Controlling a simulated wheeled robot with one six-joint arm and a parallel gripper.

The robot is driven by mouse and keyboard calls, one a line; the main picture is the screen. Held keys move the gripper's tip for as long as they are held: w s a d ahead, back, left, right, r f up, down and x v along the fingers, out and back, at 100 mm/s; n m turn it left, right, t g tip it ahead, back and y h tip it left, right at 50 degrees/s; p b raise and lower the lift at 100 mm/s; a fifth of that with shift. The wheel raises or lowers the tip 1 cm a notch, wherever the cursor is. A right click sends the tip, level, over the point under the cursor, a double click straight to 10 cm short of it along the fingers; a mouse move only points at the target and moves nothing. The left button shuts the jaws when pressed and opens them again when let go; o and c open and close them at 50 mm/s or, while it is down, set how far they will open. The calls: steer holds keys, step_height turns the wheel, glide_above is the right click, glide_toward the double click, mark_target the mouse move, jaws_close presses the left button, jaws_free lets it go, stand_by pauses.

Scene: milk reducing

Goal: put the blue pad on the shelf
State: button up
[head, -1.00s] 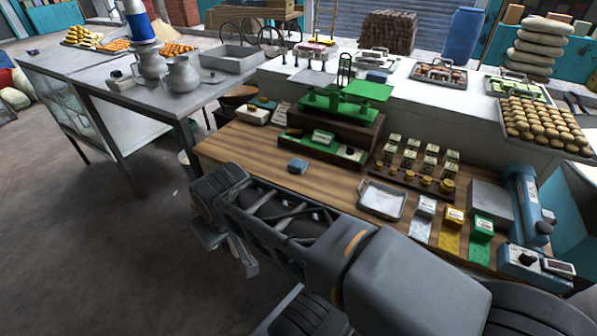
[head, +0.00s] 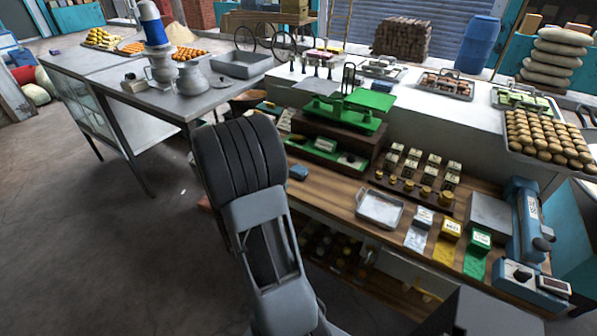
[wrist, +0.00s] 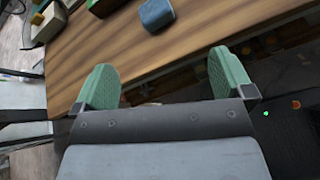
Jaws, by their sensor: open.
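The blue pad (head: 298,173) is a small dark-blue block with rounded edges, lying on the wooden worktop (head: 340,194) near its left end. In the wrist view the blue pad (wrist: 157,14) lies at the top, beyond my fingertips and apart from them. My gripper (wrist: 165,78) is open, with its two green fingers wide apart and nothing between them. In the head view my own arm stands in front of the worktop's left end and hides the gripper. A lower shelf (head: 395,292) shows under the worktop, partly behind my arm, with jars and small items on it.
A green balance scale (head: 340,110) on a dark base stands behind the pad. A metal tray (head: 380,208), small labelled boxes and a blue machine (head: 522,225) stand to the right. A grey table (head: 185,105) with metal pots is at the left. Open floor lies at front left.

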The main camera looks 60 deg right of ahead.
steer(key=d+f+n, duration=0.3)
steer(key=d+n, duration=0.1)
steer(key=p, duration=0.2)
glide_toward(299, 169)
steer(key=shift+t+h, duration=0.4)
steer(key=x, duration=0.4)
steer(key=shift+s+d+f, duration=0.1)
steer(key=shift+s+f, duration=0.1)
steer(key=shift+s, duration=0.05)
steer(key=shift+f+p+x, duration=0.2)
steer(key=shift+p+x, duration=0.85)
steer(key=shift+x, duration=2.05)
steer(key=shift+c, duration=0.3)
steer(key=c, duration=1)
steer(key=shift+r, duration=0.1)
